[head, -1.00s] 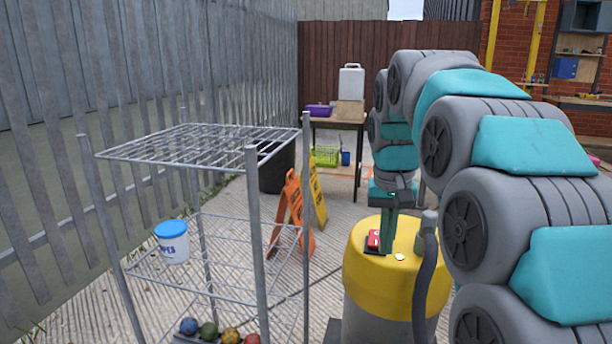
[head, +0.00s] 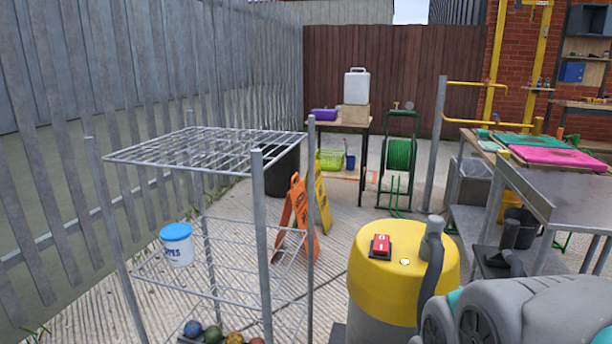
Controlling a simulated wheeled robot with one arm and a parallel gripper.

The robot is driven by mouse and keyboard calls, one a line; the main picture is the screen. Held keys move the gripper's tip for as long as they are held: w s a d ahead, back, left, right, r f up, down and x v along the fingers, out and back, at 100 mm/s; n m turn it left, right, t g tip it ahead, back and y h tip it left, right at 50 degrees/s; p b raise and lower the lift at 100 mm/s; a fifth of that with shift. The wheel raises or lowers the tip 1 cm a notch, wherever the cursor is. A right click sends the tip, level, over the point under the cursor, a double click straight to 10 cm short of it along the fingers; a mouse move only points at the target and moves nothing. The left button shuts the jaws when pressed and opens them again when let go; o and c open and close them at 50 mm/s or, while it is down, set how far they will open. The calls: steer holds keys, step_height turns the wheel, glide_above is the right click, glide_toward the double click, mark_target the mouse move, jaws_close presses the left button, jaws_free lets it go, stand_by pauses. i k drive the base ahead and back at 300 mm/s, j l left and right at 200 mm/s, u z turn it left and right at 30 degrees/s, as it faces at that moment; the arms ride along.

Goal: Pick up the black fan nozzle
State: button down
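I cannot make out the black fan nozzle for sure. A small black shape (head: 491,262) shows at the lower right, just above my arm and in front of the steel table. It is partly hidden, and I cannot tell whether it is the nozzle. My gripper is out of the picture. A yellow-topped drum vacuum (head: 400,265) stands beside the arm, with a red switch (head: 380,246) and a grey hose (head: 431,262) on it.
A wire rack (head: 261,240) with a white tub (head: 177,244) and several balls stands at front left. Orange (head: 297,215) and yellow (head: 322,205) folding signs stand behind it. A steel table (head: 565,205) is at right.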

mark_target(496, 258)
steer(key=z, duration=1.05)
